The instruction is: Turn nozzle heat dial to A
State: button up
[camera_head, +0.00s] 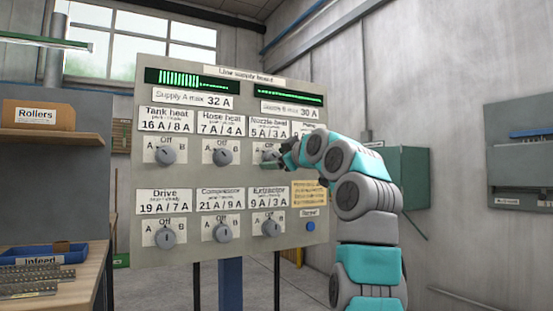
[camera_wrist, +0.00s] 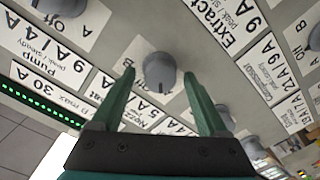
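The nozzle heat dial (camera_head: 268,156) is a grey round knob in the top row of the panel, under the "Nozzle heat 5 A / 3 A" label. My gripper (camera_head: 284,160) is in front of it and partly hides it and its A/Off/B markings. In the wrist view the dial (camera_wrist: 158,72) sits between the two green fingertips of my gripper (camera_wrist: 159,73), with a gap visible on each side. The gripper is open. A dark mark on the dial points toward the bottom of the wrist view; which letter it lines up with is not clear.
The panel (camera_head: 250,172) also holds the tank heat dial (camera_head: 165,156) and hose heat dial (camera_head: 222,156) to the left. The drive (camera_head: 165,239), compressor (camera_head: 222,232) and extractor (camera_head: 270,227) dials are below. A blue button (camera_head: 311,226) is at lower right.

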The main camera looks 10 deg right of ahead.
jog(key=b+v, duration=0.1)
jog(key=v, duration=0.6)
jog(key=shift+s+b, duration=0.4)
jog(key=shift+w+d, duration=0.1)
